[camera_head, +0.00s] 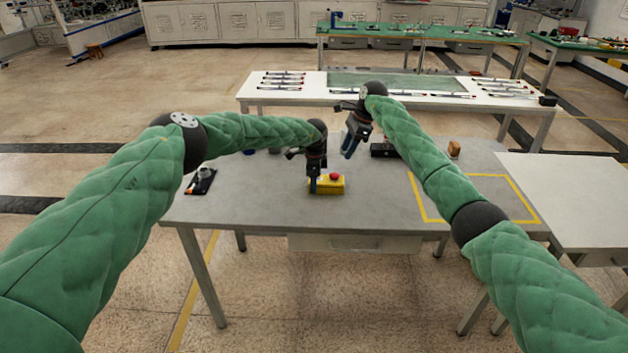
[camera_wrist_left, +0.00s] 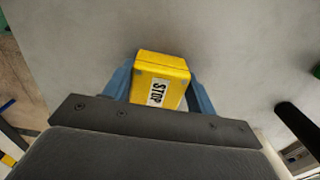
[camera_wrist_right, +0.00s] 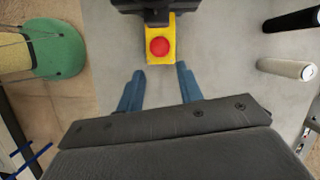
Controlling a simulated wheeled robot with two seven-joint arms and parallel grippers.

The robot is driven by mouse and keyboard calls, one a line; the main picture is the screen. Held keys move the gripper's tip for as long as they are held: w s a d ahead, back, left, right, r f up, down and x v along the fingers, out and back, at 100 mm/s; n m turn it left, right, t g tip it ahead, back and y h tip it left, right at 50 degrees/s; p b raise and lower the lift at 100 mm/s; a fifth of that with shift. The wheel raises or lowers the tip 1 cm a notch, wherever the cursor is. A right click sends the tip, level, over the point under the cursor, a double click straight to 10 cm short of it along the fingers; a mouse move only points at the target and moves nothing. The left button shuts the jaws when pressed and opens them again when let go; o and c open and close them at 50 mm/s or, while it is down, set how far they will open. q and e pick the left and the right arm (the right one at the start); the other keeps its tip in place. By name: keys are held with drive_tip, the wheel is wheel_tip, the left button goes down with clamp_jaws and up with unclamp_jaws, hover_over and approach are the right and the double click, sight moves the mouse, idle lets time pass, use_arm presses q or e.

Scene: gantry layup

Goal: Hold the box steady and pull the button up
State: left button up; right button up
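The yellow box (camera_head: 328,187) sits on the grey table with its red button (camera_head: 335,177) on top. My left gripper (camera_head: 313,188) reaches down at the box's left end. In the left wrist view its blue fingers lie against both sides of the box (camera_wrist_left: 162,70), which shows a STOP label; the button is out of sight there. My right gripper (camera_head: 348,148) is raised above the table behind the box. In the right wrist view its fingers (camera_wrist_right: 160,85) are apart and empty, pointing toward the red button (camera_wrist_right: 159,46), without touching it.
A dark tray (camera_head: 200,181) lies at the left. The yellow-taped area (camera_head: 428,219) at right is clear. A white table (camera_head: 575,205) adjoins at right.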

sight(336, 174)
use_arm(q)
drive_tip(key=c, duration=0.6)
use_arm(e)
drive_tip(key=shift+o, duration=0.4)
drive_tip(key=o, duration=0.4)
drive_tip(key=shift+r, duration=0.1)
drive_tip(key=shift+o, duration=0.3)
drive_tip(key=d, duration=0.3)
drive_tip(key=shift+w+d+r+h, duration=0.1)
drive_tip(key=shift+w+r+h, duration=0.1)
drive_tip(key=shift+h, duration=0.2)
drive_tip(key=s+a+r+m+t, duration=0.1)
drive_tip(key=s+a+m+t, duration=0.1)
drive_tip(key=a+m, duration=0.35)
drive_tip(key=shift+m, duration=0.65)
drive_tip(key=x, duration=0.3)
drive_tip(key=d+x, duration=0.1)
drive_tip(key=x, duration=0.3)
drive_tip(key=d+x, duration=0.1)
drive_tip(key=x, duration=0.3)
drive_tip(key=shift+s+f, duration=0.25)
drive_tip(key=shift+f, duration=0.1)
